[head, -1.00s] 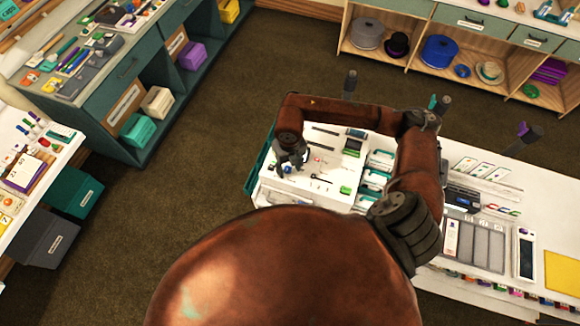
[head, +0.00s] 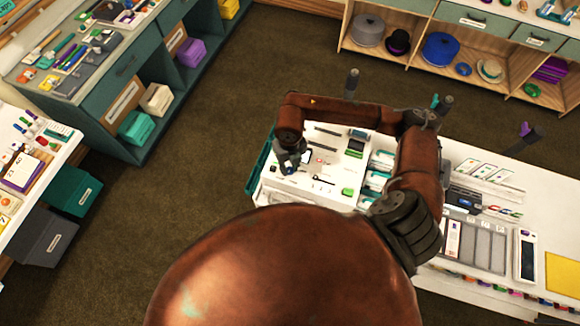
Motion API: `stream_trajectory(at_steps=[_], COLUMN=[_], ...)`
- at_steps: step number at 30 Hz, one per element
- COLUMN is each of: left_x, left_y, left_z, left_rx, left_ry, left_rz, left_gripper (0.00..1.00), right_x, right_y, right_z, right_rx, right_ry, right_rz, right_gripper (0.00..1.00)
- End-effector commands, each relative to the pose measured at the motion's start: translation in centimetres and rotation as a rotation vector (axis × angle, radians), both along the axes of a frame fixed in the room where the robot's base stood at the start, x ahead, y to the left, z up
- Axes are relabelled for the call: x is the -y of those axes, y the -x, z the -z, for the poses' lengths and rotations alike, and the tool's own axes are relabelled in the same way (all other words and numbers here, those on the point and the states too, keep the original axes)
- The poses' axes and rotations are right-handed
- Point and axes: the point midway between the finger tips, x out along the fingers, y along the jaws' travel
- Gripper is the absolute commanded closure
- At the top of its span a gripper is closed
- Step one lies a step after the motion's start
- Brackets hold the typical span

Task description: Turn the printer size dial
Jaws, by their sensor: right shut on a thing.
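My right arm reaches over the white worktop and bends back to the left. My right gripper (head: 291,168) points down at the left part of the white worktop (head: 335,199). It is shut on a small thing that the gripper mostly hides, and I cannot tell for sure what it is. A small pale piece with a dark edge (head: 308,156) shows just right of the fingers. I cannot make out a printer size dial at this size. A dark boxy device (head: 463,197) stands further right on the worktop. My left gripper is not in view.
A grey compartment tray (head: 478,243) and a yellow sheet (head: 562,271) are at right. Shelves (head: 440,65) stand behind; the brown floor (head: 190,210) is open.

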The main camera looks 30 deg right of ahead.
Motion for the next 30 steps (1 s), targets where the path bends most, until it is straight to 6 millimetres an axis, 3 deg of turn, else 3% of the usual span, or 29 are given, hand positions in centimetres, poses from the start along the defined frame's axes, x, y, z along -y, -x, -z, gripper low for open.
stream_trajectory(at_steps=[3,7,19,30], left_x=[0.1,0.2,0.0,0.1], left_y=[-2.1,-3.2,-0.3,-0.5], left_z=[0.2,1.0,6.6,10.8], left_rx=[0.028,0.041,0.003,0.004], left_ry=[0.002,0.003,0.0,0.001], left_rz=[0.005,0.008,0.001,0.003], left_gripper=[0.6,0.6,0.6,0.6], right_x=[0.0,0.0,0.0,0.0], right_y=[0.0,0.0,0.0,0.1], right_z=[0.1,0.2,0.5,0.3], right_rx=[-0.001,0.0,0.001,-0.002], right_ry=[0.0,0.0,0.003,0.003], right_rz=[-0.017,-0.061,-0.363,-0.646], right_gripper=[1.0,1.0,1.0,1.0])
